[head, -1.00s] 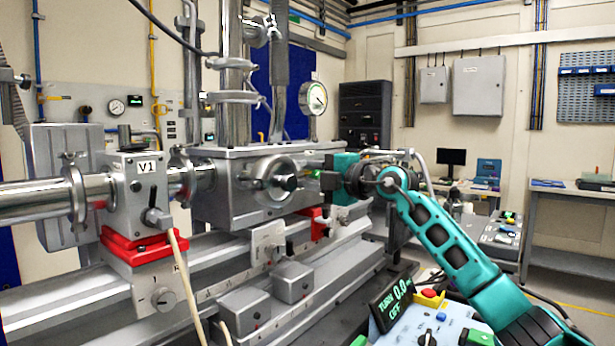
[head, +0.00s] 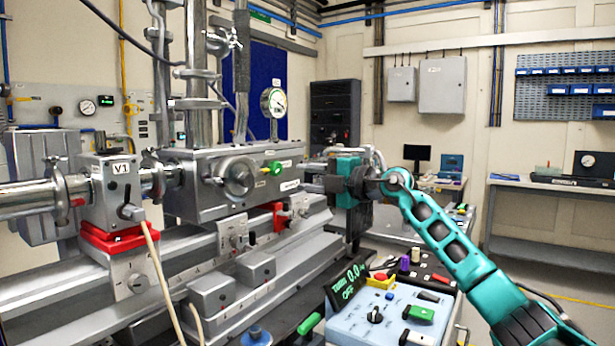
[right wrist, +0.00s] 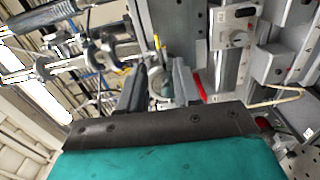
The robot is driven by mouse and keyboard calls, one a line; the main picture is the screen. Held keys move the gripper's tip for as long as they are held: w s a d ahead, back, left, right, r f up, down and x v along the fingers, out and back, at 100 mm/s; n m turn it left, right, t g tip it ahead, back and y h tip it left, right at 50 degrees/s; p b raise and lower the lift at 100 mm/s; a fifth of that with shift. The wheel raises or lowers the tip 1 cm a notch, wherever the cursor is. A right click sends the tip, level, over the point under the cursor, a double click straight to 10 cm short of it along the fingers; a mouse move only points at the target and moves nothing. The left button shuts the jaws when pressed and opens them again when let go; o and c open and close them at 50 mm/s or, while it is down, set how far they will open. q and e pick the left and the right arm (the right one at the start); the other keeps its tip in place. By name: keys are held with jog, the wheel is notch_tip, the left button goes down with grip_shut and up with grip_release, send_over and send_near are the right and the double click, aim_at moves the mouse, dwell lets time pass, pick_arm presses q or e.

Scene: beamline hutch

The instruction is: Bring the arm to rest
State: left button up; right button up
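My right arm (head: 440,235) reaches in from the lower right, with teal and black links. My right gripper (head: 312,180) points left toward the grey beamline box (head: 205,200), close to its right end in the picture. In the right wrist view the two dark fingers of my right gripper (right wrist: 158,82) stand apart with nothing held between them. A green knob (head: 275,168) on the box's face is clear of the fingers. My left gripper is in neither view.
A light blue control panel (head: 395,310) with a display reading "TURN 0.0 OFF" (head: 348,284) stands below my right arm. The valve block V1 (head: 112,195) sits on a red base at left. A bench (head: 560,190) stands at the back right.

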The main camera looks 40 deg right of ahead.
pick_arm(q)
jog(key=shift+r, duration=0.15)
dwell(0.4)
